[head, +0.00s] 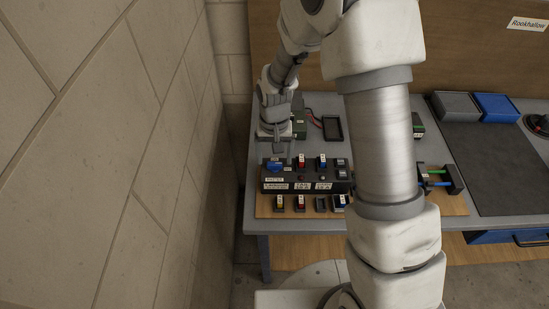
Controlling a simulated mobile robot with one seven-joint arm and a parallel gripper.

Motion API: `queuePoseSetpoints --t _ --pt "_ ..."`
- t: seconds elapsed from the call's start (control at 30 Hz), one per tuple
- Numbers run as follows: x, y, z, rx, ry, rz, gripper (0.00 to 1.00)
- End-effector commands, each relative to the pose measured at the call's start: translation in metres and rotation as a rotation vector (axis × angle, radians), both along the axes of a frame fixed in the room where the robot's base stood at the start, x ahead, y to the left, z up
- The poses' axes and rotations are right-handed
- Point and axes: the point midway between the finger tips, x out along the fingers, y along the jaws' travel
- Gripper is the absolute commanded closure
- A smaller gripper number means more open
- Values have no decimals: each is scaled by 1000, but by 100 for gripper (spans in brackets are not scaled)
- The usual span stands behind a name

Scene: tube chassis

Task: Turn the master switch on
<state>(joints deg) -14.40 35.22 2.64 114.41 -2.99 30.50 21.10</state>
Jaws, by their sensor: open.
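A dark control box (308,177) stands on a wooden board on the bench. A label that seems to read MASTER (275,180) is on its left end. A blue part (273,166) on top, just behind that label, appears to be the master switch; its exact setting is too small to tell. My gripper (279,149) is open and points down, just above and behind the blue part. I cannot tell whether it touches it. My gripper partly hides what lies behind the box's left end.
Several small coloured modules (300,203) line the board's front. A black tray (332,128) lies behind the box. A stone wall (150,150) is close on the left. A grey bin (455,106) and blue bin (497,106) stand right, by a bare dark mat (495,165).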

Motion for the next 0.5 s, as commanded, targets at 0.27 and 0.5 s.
queuePoseSetpoints --t 0.27,0.5 --pt "0 0 -18 0 -1 0 15" --pt "0 0 -19 0 -1 0 15"
